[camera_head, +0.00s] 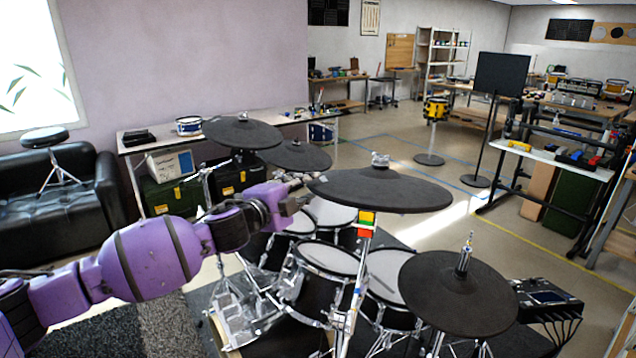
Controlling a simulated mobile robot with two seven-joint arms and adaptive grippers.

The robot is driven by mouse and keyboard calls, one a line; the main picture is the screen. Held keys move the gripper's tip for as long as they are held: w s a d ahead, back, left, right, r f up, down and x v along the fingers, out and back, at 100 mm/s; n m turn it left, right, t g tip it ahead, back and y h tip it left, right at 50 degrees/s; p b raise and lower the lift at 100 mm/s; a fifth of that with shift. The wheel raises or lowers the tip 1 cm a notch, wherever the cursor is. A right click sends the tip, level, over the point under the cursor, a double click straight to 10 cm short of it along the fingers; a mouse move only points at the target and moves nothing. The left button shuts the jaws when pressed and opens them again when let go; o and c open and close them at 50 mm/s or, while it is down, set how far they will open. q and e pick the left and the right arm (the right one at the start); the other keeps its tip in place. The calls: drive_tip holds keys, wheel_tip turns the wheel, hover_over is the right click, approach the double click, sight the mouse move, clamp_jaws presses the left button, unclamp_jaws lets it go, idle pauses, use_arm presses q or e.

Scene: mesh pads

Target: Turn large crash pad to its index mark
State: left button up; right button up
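A wide black cymbal pad (395,196), which looks like the large crash pad, lies nearly level on its stand in the middle of the view, with a metal wing-nut fitting on top. A small block of yellow, red and green bands (366,224) sits on the stand just under it. I cannot make out an index mark on the pad. My purple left arm comes in from the left, and my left gripper (297,190) is at the pad's left edge. Whether it touches the pad, and how its fingers are set, is unclear. My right gripper is not in view.
Another black pad (462,297) stands at the front right; two more (242,133) (298,156) are behind left. Drums (322,285) and chrome stands crowd below. A drum module (545,300) sits at right. Open floor lies beyond the kit.

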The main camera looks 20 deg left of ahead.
sight(315, 182)
use_arm(q)
drive_tip(key=x, duration=0.5)
drive_tip(key=shift+f, duration=0.1)
clamp_jaws()
